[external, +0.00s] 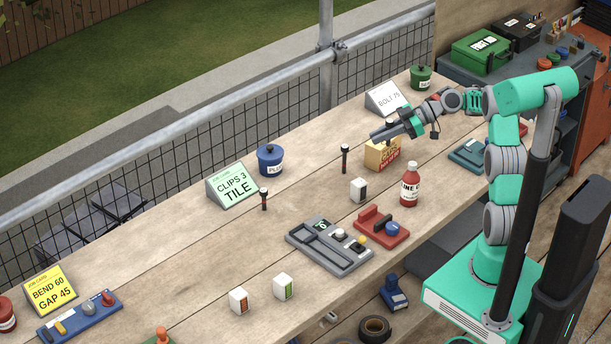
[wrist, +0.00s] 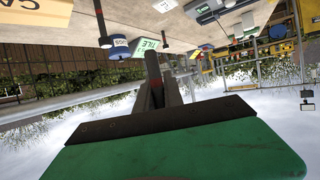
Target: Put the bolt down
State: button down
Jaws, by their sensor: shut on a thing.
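My gripper (external: 376,136) is stretched out to the left, level, above the table near the cardboard box; its dark fingers (wrist: 157,85) show close together in the wrist view. They are shut on a bolt, which is mostly hidden and hard to tell from the dark fingers. One dark bolt (external: 344,158) stands upright on the table left of my gripper; a bolt also shows large in the wrist view (wrist: 102,24). Another upright bolt (external: 264,199) stands by the green "CLIPS 3 TILE" card (external: 234,184). A white "BOLT 75" card (external: 387,98) stands behind my gripper.
The cardboard box (external: 382,156) sits below my gripper, with a red bottle (external: 410,186) and a white block (external: 358,189) in front. A blue pot (external: 270,161) stands farther left. A grey tray (external: 329,247) and red fixture (external: 381,228) are nearer. The table's left-centre is mostly clear.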

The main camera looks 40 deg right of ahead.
jog(key=w+a+f+m+t+h+b, duration=0.1)
jog(key=w+a+m+t+b, duration=0.15)
jog(key=a, duration=0.75)
jog(key=w+a+f+m+t+h+b, duration=0.1)
jog(key=w+a+f+b, duration=0.15)
jog(key=a, duration=0.85)
jog(key=shift+h, duration=0.4)
jog(key=w+f+p, duration=0.1)
jog(key=w+f, duration=0.1)
jog(key=w, duration=0.2)
jog(key=w+a+f+p, duration=0.1)
jog(key=w+f, duration=0.2)
jog(key=w, duration=0.1)
jog(key=w+a+f+p, duration=0.1)
jog(key=w+f, duration=0.2)
jog(key=w, duration=0.2)
jog(key=shift+a+f, duration=0.15)
jog(key=shift+f, duration=0.1)
jog(key=shift+w+f, duration=0.25)
jog(key=shift+f, duration=0.05)
notch_tip(320, 180, down, 3)
jog(key=shift+w+a+r+p, duration=0.1)
jog(key=shift+r+p, duration=0.1)
jog(key=shift+p, duration=0.4)
jog(key=shift+f, duration=0.35)
jog(key=shift+f+b, duration=0.2)
jog(key=shift+b, duration=0.1)
